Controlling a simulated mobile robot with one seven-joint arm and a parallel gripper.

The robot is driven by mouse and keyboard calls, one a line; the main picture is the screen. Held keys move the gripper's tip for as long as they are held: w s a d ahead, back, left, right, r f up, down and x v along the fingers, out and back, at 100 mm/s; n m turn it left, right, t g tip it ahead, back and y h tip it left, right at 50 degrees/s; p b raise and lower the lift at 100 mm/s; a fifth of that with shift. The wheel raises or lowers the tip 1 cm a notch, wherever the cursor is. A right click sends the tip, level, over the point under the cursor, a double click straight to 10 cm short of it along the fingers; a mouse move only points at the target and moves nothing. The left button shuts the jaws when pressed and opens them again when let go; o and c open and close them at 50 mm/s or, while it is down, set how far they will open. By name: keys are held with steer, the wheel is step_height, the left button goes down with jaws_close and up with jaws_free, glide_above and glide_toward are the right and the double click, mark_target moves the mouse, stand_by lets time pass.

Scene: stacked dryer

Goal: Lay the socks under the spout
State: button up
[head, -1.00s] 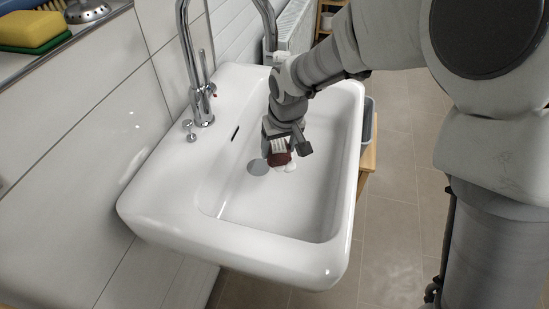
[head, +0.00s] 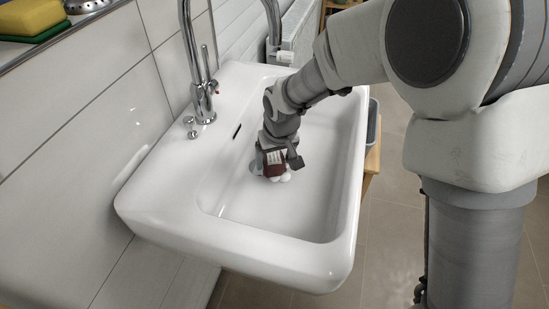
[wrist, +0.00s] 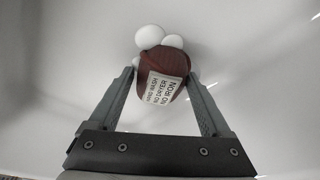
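The socks (head: 273,171) are a dark red bundle with white rounded parts and a white care label; they also show in the wrist view (wrist: 170,62). My gripper (wrist: 160,76) has a finger on each side of the bundle and appears closed on it. In the head view my gripper (head: 275,158) points down into the white sink (head: 290,225), with the socks low over the basin floor beside the drain. I cannot tell whether they touch the floor. The chrome spout (head: 272,20) arches out of the top of the picture, and its end shows behind my arm.
The tap base (head: 203,105) stands on the sink's left ledge, with a small knob (head: 190,127) beside it. A sponge (head: 32,18) lies on the shelf at upper left. The front of the basin is clear. A grey container (head: 373,122) stands beyond the right rim.

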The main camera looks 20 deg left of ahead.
mark_target(279, 171)
steer(key=shift+o, duration=1)
steer(key=p+v, duration=0.3)
steer(key=v, duration=0.9)
steer(key=shift+r, duration=0.15)
steer(key=shift+d, duration=0.1)
